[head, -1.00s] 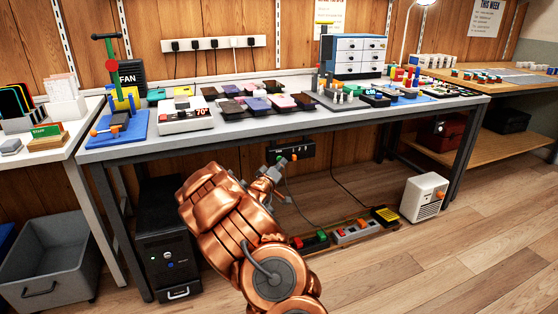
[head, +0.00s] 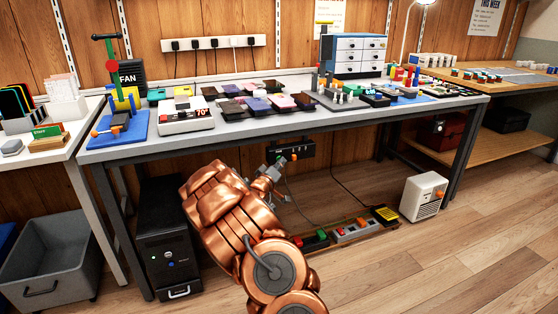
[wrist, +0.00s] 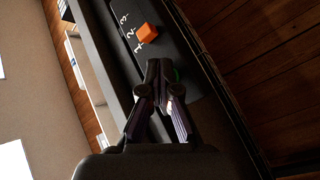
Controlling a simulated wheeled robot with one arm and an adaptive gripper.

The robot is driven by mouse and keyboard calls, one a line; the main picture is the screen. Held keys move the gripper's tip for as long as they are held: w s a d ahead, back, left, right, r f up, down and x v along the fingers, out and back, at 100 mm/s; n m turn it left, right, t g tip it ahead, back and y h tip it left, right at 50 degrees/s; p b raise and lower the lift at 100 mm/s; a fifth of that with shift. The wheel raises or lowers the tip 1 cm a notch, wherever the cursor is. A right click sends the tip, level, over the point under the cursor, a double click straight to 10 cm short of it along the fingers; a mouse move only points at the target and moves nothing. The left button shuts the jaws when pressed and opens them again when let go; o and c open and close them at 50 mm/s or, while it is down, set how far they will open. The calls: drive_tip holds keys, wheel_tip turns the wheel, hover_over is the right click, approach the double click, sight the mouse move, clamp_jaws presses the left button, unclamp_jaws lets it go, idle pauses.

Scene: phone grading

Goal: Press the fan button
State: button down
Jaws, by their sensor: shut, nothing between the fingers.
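A black control box (head: 303,150) hangs under the front of the workbench. In the wrist view its dark face (wrist: 185,62) carries an orange knob (wrist: 149,33) beside the white marks 1, 2, 3. In the head view my gripper (head: 276,172) is small, beside the box's left end. A black block marked FAN (head: 131,76) stands on the bench at the back left.
The workbench top (head: 240,121) is above my gripper, crowded with phones and trays. A cable hangs under the box. The floor at right is clear.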

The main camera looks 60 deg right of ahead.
drive_tip(key=shift+s+a, duration=0.5)
drive_tip(key=shift+s, duration=0.25)
drive_tip(key=shift+s+a+b, duration=0.25)
drive_tip(key=shift+s+a, duration=0.3)
drive_tip(key=shift+s, duration=0.3)
drive_tip(key=shift+s+a+b, duration=0.25)
drive_tip(key=shift+s+a, duration=0.3)
drive_tip(key=shift+s, duration=0.25)
drive_tip(key=shift+s+a+b, duration=0.25)
drive_tip(key=shift+s+a, duration=0.3)
drive_tip(key=shift+s, duration=0.3)
